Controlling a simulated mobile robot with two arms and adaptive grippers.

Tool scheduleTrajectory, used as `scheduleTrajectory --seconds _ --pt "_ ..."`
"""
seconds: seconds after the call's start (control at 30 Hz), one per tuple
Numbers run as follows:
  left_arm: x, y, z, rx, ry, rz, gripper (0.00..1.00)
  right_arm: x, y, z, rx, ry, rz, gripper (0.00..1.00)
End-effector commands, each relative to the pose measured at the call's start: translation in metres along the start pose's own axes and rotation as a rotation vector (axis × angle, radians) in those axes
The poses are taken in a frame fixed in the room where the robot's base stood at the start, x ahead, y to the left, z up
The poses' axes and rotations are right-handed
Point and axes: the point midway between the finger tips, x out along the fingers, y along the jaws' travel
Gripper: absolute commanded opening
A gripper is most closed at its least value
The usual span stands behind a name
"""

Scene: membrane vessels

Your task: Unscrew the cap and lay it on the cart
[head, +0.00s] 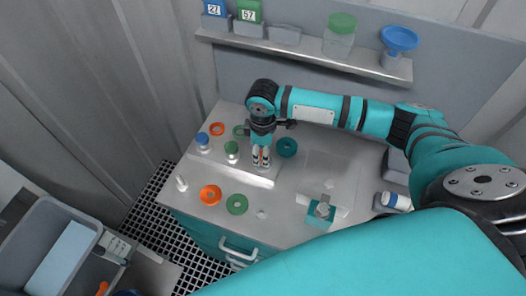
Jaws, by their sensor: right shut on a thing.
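My right gripper (261,162) points down over the front right end of a pale rack (228,163) on the cart top (285,215). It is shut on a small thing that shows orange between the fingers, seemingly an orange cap. The fingers hide most of it, so I cannot tell whether it is still on a vessel. To its left on the rack stand a vessel with a green cap (232,148) and one with a blue cap (203,139). My left gripper is not in view.
Orange rings (210,195) (217,129), green rings (237,204) (238,131) and a teal ring (287,147) lie around the rack. A teal holder (321,211) stands at the cart's right. Bare cart top lies between. A grey bin (62,250) is at lower left; a shelf (310,52) runs behind.

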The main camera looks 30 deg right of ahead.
Motion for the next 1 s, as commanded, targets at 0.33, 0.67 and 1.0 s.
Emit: scheduleTrajectory --seconds 0.33,0.67,1.0 --pt "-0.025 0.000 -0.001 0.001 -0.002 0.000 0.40 -0.004 0.000 0.001 -0.458 -0.002 -0.002 0.00" --pt "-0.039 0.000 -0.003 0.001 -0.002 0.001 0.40 -0.003 0.000 0.001 -1.028 -0.002 -0.002 0.00" --pt "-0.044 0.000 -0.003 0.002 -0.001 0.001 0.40 -0.001 0.000 0.001 -1.393 -0.001 -0.002 0.00"
